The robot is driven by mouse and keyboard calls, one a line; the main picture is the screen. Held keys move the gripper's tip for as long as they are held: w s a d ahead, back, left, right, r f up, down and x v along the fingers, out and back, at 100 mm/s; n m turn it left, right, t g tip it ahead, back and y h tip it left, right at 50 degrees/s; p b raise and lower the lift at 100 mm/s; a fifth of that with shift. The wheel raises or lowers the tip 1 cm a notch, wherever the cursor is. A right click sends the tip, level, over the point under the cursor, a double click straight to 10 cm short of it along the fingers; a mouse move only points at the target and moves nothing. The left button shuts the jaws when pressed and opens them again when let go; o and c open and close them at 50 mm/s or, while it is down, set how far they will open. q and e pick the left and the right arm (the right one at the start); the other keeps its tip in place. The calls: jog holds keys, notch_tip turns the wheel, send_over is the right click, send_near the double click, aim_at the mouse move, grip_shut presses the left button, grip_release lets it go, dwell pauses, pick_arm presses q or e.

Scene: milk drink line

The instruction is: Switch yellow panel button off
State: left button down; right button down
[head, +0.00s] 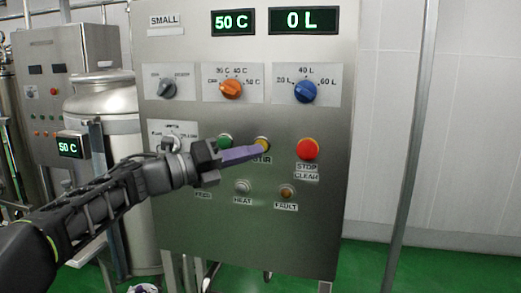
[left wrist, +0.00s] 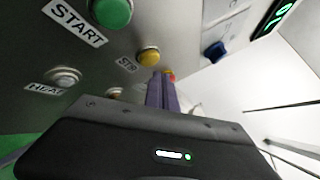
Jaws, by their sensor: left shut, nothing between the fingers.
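The yellow button (head: 263,142) sits on the steel control panel (head: 330,215), above a label that partly reads "STIR". My left gripper (head: 266,149) is shut and empty, its purple fingers pointing right across the panel, tips just below the yellow button. In the left wrist view, the yellow button (left wrist: 149,56) shows whole, a little up and left of the fingertips (left wrist: 163,77). I cannot tell whether the fingers touch the panel. My right gripper is not in view.
A green button (head: 224,141) is left of the yellow one, and a red stop button (head: 307,149) is right. Orange (head: 231,89) and blue (head: 305,91) knobs are above. Displays read 50 C (head: 233,22) and 0 L (head: 303,20). A steel tank (head: 101,98) stands left.

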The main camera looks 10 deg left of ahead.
pick_arm(q)
jog(key=s+b, duration=0.1)
jog(key=s, duration=0.2)
jog(key=s+b, duration=0.1)
jog(key=s, duration=0.2)
jog(key=shift+a, duration=0.2)
jog(key=c, duration=2.1)
grip_release()
